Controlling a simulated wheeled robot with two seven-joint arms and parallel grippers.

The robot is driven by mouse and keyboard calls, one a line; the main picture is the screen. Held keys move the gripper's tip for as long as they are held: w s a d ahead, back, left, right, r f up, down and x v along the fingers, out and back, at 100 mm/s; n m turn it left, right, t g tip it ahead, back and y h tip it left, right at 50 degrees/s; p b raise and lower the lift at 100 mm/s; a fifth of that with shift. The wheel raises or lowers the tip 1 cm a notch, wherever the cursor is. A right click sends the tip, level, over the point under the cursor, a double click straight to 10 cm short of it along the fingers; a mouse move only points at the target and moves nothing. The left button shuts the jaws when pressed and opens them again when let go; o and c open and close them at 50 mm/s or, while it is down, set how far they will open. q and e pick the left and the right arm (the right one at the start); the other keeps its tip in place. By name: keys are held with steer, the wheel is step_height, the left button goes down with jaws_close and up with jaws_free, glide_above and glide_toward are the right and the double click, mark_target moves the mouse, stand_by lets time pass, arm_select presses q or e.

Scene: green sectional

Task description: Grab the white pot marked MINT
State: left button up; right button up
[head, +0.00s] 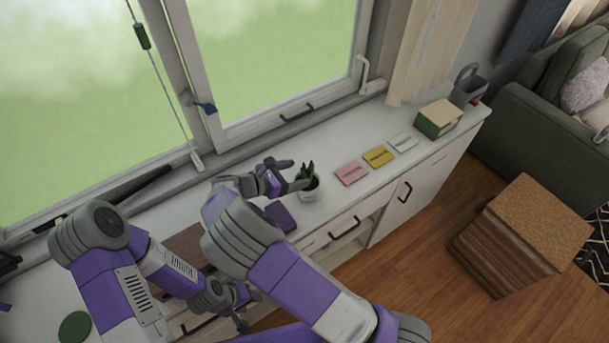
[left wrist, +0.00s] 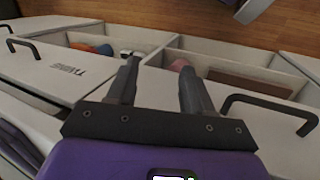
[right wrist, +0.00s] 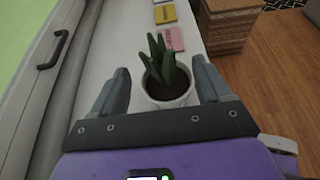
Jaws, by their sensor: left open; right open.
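The white pot (head: 310,194) with a green spiky plant stands upright on the white counter below the window; no lettering on it is legible. In the right wrist view the pot (right wrist: 166,101) sits between the fingers, slightly beyond them, with dark soil showing. My right gripper (head: 291,174) is open, its fingers pointing at the pot, one on either side in the wrist view. I cannot tell whether they touch it. My left gripper (head: 244,306) is open and empty, low by the cabinet front; its spread fingers show in the left wrist view (left wrist: 157,75), above drawers and open compartments.
Pink (head: 352,173), yellow (head: 379,156) and white (head: 402,142) cards lie right of the pot. A dark purple item (head: 281,217) lies left of the pot. A wooden block (head: 524,233) stands on the floor.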

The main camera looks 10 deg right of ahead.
mark_target(312, 168)
steer(key=x, duration=0.6)
steer(key=shift+w+d, duration=0.1)
steer(key=shift+d, duration=0.35)
jaws_close()
steer(key=shift+r, duration=0.15)
